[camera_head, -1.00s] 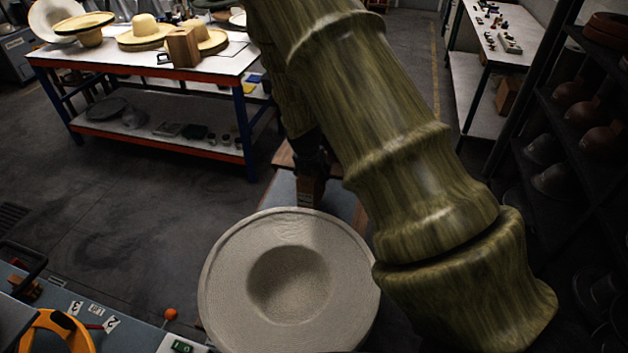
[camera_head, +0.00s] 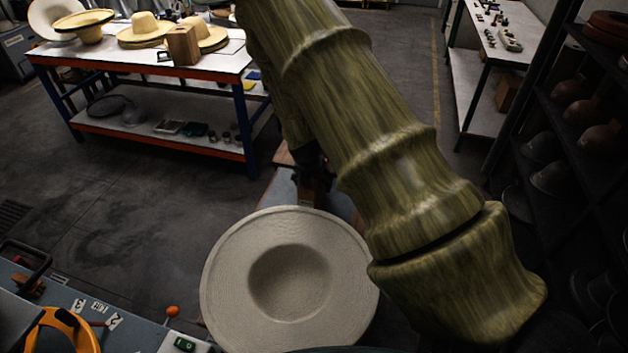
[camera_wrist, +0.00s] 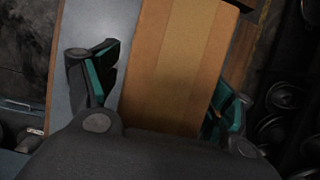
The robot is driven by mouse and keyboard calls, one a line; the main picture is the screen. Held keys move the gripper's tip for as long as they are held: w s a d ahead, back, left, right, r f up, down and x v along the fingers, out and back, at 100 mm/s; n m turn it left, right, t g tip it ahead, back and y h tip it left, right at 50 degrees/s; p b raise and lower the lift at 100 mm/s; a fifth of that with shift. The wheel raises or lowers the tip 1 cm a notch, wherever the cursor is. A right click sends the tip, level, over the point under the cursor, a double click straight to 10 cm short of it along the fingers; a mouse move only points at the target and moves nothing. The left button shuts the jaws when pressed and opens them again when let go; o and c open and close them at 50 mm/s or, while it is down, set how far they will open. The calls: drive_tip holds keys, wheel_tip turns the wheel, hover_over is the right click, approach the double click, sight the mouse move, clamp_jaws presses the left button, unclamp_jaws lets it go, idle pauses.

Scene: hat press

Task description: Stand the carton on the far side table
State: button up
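The carton (camera_wrist: 180,60) is a brown box with a lighter band along it. It fills the middle of the wrist view, between the two fingers of my gripper (camera_wrist: 167,80). The fingers have green pads and are spread on either side of it. A narrow gap shows between the left pad and the carton; contact on the right side is unclear. In the head view my gripper (camera_head: 314,172) is a small dark shape behind my arm, low over a grey-topped surface (camera_head: 282,192). The carton is mostly hidden there.
A pale wide-brimmed hat form (camera_head: 228,300) stands in front of the gripper. A workbench (camera_head: 110,55) at back left bears straw hats and a brown block (camera_head: 183,45). A long side table (camera_head: 478,85) stands at back right, beside dark shelves (camera_head: 560,150). Open floor lies between.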

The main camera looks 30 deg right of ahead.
drive_tip(key=shift+r, duration=0.2)
drive_tip(key=shift+b+v, duration=2.25)
drive_tip(key=shift+v, duration=3.7)
